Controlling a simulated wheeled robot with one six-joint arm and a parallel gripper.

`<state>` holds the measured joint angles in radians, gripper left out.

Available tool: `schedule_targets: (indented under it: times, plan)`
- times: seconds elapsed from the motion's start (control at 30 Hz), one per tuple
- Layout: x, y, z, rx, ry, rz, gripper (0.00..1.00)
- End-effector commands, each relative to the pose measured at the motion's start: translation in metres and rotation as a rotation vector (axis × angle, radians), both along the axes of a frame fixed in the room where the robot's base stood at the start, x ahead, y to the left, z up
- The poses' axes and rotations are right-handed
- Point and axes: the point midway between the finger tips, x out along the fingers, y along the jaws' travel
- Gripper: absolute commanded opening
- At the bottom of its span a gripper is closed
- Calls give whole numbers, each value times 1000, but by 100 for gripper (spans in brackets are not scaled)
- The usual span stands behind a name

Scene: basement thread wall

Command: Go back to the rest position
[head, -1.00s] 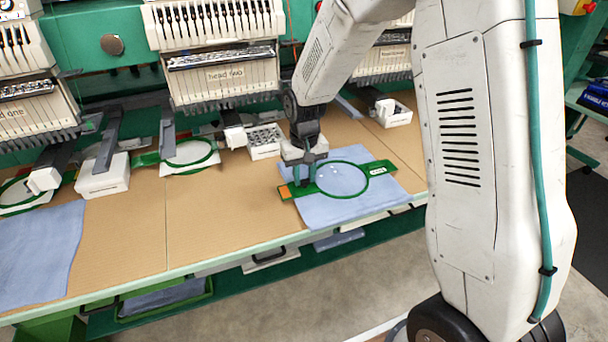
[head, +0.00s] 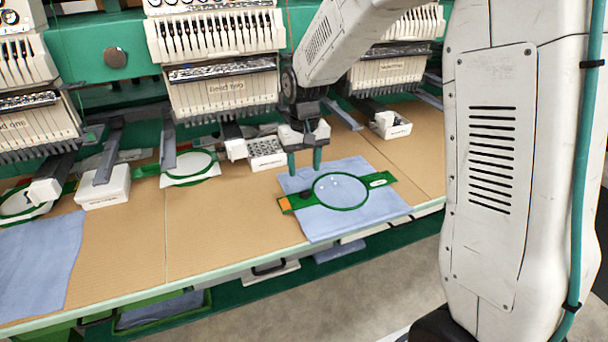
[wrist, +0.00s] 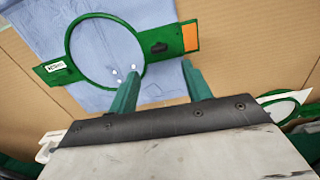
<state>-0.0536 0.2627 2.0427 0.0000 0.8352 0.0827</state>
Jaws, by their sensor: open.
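My gripper (head: 304,166) is open and empty, its two green fingers pointing down just above the back left edge of a folded blue cloth (head: 350,222). A green hoop (head: 341,207) with an orange end patch and a white label lies on that cloth. The wrist view shows the fingers (wrist: 160,90) apart with nothing between them, and the hoop (wrist: 68,50) beyond them. Small white dots and a dark knob show on the hoop piece in that view.
A tan table (head: 215,230) has free room left of the cloth. Embroidery heads (head: 220,85) stand behind. A white tray of small parts (head: 266,153), a white box (head: 103,188) and another hoop (head: 190,167) are at the back. Another blue cloth (head: 35,255) lies at the left.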

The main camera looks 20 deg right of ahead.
Motion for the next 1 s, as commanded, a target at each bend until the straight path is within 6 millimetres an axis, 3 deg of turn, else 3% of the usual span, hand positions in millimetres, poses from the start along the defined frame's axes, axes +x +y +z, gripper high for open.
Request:
schedule_targets:
  times: [0.57,0.7,1.0]
  plan:
    - [-5,0,3,-1,22,7,49]
    - [-41,-2,0,-5,109,22,49]
    - [-146,-13,62,-5,147,43,49]
